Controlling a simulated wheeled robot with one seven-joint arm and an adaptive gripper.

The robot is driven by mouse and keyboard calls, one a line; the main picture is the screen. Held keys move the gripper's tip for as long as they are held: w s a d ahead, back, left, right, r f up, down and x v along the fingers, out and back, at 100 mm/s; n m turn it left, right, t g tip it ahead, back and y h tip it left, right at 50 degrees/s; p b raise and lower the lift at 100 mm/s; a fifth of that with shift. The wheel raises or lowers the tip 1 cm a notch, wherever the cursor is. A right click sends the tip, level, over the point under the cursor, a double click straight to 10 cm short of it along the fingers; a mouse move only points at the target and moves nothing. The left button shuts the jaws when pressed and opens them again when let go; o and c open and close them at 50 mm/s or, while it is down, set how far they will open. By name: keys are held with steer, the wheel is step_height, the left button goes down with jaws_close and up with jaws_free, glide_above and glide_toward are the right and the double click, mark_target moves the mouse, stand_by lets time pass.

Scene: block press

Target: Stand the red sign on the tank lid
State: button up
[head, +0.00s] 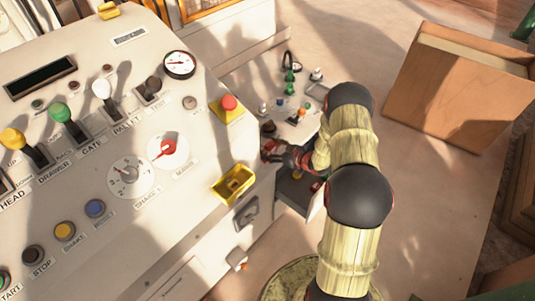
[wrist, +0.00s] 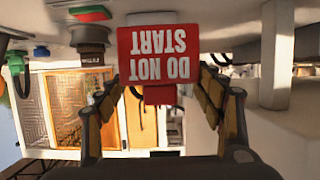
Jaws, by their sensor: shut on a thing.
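The red sign (wrist: 158,50) with white "DO NOT START" lettering shows upside down in the wrist view. My gripper (wrist: 160,88) is shut on its lower red part, with a finger on either side. In the head view, my gripper (head: 276,153) is beside the right side of the large console, above the small side panel's near end; red shows at its fingers. A dark, round-capped post (wrist: 91,36) stands close to the sign in the wrist view; I cannot tell whether the two touch. I cannot make out for certain which thing is the tank lid.
The large console (head: 205,130) with levers and dials fills the left. The small side panel (head: 290,103) carries several knobs and a green-based fitting. An open drawer (head: 297,190) lies below my gripper. A wooden cabinet (head: 455,85) stands at right, with clear floor between.

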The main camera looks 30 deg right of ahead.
steer(key=shift+w+a+f, duration=0.2)
steer(key=shift+a+f, duration=0.05)
steer(key=shift+f, duration=0.1)
steer(key=shift+f+b, duration=0.55)
steer(key=shift+f, duration=1)
steer(key=shift+f, duration=0.15)
steer(key=o, duration=1.2)
